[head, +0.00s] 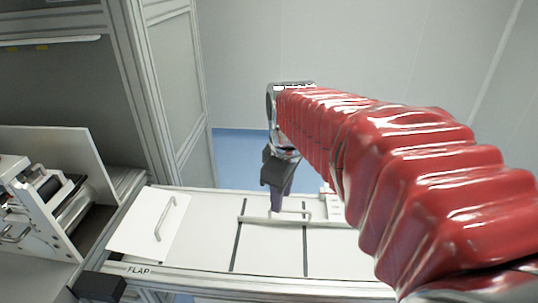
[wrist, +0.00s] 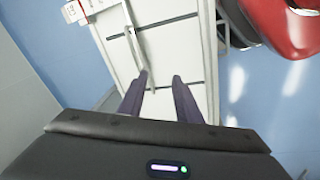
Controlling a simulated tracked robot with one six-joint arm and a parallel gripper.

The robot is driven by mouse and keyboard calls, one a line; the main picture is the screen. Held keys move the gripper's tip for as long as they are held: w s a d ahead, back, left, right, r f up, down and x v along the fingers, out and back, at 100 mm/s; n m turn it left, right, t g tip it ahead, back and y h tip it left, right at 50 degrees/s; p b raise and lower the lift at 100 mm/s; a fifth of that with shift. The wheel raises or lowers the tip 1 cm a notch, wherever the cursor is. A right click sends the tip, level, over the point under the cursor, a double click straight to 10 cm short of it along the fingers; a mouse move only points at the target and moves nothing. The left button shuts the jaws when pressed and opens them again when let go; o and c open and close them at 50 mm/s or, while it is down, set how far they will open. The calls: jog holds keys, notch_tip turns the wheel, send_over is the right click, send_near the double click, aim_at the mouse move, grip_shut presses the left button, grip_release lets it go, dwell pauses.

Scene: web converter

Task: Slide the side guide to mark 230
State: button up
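The side guide (head: 262,220) is a thin pale bar with a bar handle (head: 309,212), lying across two dark slots in the white table. In the wrist view the guide (wrist: 131,42) runs toward my fingers, with its handle end (wrist: 152,82) showing between them. My gripper (head: 275,207) points down at the guide beside the handle; it also shows in the wrist view (wrist: 159,78), with its two dark fingers apart. The head view does not show whether the fingers touch the handle. I cannot read mark 230 in either view.
A white flap (head: 147,222) with a handle lies left of the guide, above the label FLAP. A machine unit with rollers (head: 45,200) stands at far left beside a frame post (head: 140,90). A small white block with red marking (wrist: 75,11) sits at the table edge.

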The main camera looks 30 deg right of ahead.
aim_at(311, 215)
jog(key=w+d+f+n+g, duration=0.1)
jog(key=d+f+n, duration=0.1)
jog(key=d, duration=0.4)
jog(key=w+d+f+n+g, duration=0.1)
jog(key=d+n, duration=0.1)
jog(key=d, duration=0.4)
jog(key=shift+w+d+f+n+y, duration=0.25)
jog(key=shift+d+f+n+y, duration=0.05)
jog(key=shift+f+y, duration=0.1)
notch_tip(311, 215, down, 14)
jog(key=shift+r, duration=0.1)
jog(key=shift+c, duration=0.4)
grip_shut()
dwell(0.3)
